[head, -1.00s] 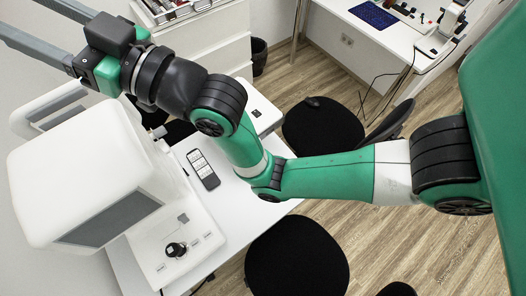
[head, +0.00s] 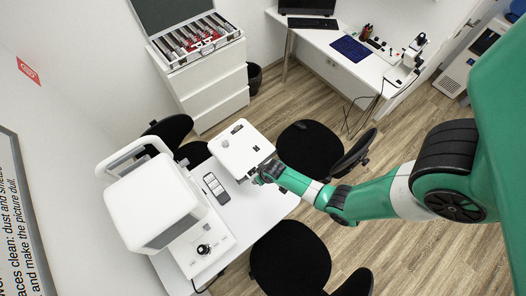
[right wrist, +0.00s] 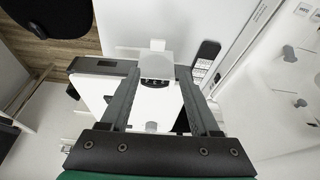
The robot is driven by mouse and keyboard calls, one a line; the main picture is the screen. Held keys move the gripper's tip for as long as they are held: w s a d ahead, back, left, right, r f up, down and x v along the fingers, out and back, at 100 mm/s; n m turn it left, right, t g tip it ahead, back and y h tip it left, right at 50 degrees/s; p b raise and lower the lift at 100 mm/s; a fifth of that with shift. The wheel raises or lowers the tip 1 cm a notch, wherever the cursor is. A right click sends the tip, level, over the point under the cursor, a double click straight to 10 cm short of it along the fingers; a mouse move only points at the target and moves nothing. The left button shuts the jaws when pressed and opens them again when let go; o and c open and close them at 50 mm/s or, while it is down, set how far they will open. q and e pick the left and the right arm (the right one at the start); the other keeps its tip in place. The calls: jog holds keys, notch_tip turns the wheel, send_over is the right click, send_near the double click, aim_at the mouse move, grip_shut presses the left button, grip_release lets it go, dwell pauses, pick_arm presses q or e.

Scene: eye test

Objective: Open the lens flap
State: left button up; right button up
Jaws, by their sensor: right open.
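A white box-shaped device (head: 238,148) stands on the white table in the head view. My right arm reaches it from the right, with the right gripper (head: 264,175) at its near right edge. In the right wrist view my right gripper (right wrist: 158,72) is open, its two dark fingers apart. A small white block (right wrist: 154,64) with a dark slot in its front shows between the fingers; I cannot tell whether they touch it. I cannot make out for sure which part is the lens flap. My left gripper is not in view.
A larger white machine (head: 153,205) with a dark-framed screen stands left on the table (head: 262,205). A phone-like handset (head: 216,187) lies between it and the device. Black stools (head: 290,257) stand around the table. A drawer cabinet (head: 215,88) bears an open case.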

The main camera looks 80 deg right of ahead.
jog(key=b+x, duration=0.2)
jog(key=x, duration=0.1)
jog(key=s+b+x, duration=0.1)
jog(key=b+x, duration=0.5)
jog(key=x, duration=0.1)
jog(key=shift+s+a+f, duration=0.2)
jog(key=shift+s+f, duration=0.1)
jog(key=shift+f, duration=0.05)
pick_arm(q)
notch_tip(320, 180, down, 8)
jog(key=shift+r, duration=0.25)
pick_arm(e)
jog(key=c, duration=0.8)
jog(key=shift+o, duration=0.2)
